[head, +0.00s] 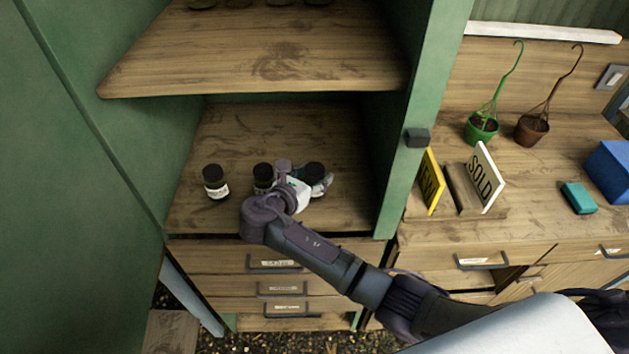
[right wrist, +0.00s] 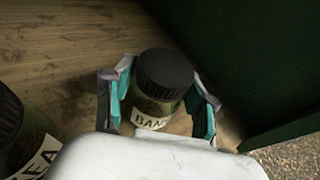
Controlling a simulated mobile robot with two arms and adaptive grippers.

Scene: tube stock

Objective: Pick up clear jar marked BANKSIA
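The clear jar marked BANK… (right wrist: 152,112), with a black lid and dark contents, stands upright on the wooden cabinet shelf. The rest of its label is hidden by my right gripper's white body. In the head view its black lid (head: 315,169) shows just beyond the gripper, and its body is mostly covered. My right gripper (right wrist: 163,103) has its teal-lined fingers spread on either side of the jar, with small gaps showing beside it. In the head view the right gripper (head: 309,187) reaches in from the lower right. My left gripper is not seen.
Another black-lidded jar (head: 263,177) stands left of the gripper, and one more (head: 215,182) farther left. A jar with a label ending in EA (right wrist: 12,130) is close by. The green cabinet side wall (head: 402,160) is right; an upper shelf (head: 265,55) hangs above.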

